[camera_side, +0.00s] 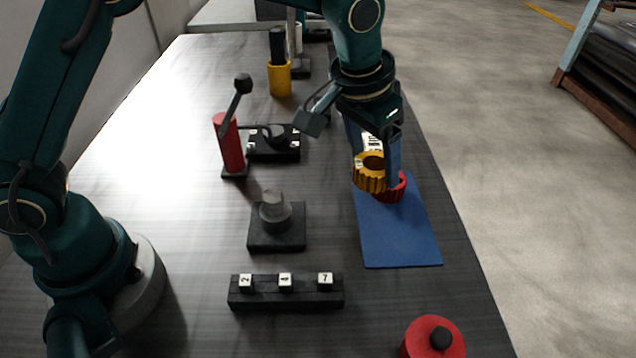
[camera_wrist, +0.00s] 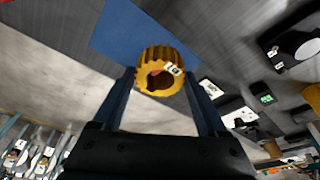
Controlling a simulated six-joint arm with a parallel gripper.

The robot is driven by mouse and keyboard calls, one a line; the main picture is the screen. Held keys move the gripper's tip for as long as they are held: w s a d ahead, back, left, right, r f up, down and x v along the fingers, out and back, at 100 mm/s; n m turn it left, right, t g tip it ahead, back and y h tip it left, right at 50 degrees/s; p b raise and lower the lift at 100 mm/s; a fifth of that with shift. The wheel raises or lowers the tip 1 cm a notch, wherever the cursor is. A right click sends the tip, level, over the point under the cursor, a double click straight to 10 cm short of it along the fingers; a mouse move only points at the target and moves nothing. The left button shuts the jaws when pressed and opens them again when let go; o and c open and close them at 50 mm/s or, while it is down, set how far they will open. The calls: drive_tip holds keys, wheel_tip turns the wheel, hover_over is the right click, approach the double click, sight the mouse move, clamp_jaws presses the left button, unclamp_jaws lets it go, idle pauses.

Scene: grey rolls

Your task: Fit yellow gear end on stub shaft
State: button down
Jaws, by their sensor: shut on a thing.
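My gripper (camera_side: 377,165) is shut on the yellow gear (camera_side: 368,182), holding it above the far end of the blue mat (camera_side: 402,236). In the wrist view the yellow gear (camera_wrist: 166,54) sits between the two fingers, its bore facing the camera and a small white label on its rim. A red gear (camera_side: 391,192) is behind and below the yellow one, partly hidden by it and a finger. The stub shaft (camera_side: 272,204) stands upright and bare on its dark square base (camera_side: 277,236), left of the mat and nearer the side camera.
A numbered block (camera_side: 286,291) lies nearer than the shaft base. A red cylinder with a lever (camera_side: 230,143) and a dark fixture (camera_side: 274,147) stand behind it. A yellow cup (camera_side: 279,79) stands farther back. A red knobbed part (camera_side: 433,338) is at the near right edge.

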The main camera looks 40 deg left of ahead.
drive_tip(key=a+r, duration=0.3)
drive_tip(key=a, duration=0.1)
wheel_tip(320, 180, up, 3)
hover_over(274, 195)
drive_tip(key=shift+s+a+r, duration=0.1)
drive_tip(key=shift+s+r, duration=0.15)
drive_tip(key=shift+r, duration=0.05)
drive_tip(key=shift+f, duration=2.9)
drive_tip(key=shift+f, duration=0.35)
drive_tip(key=shift+f, duration=0.35)
drive_tip(key=shift+f, duration=0.35)
drive_tip(key=shift+f, duration=0.7)
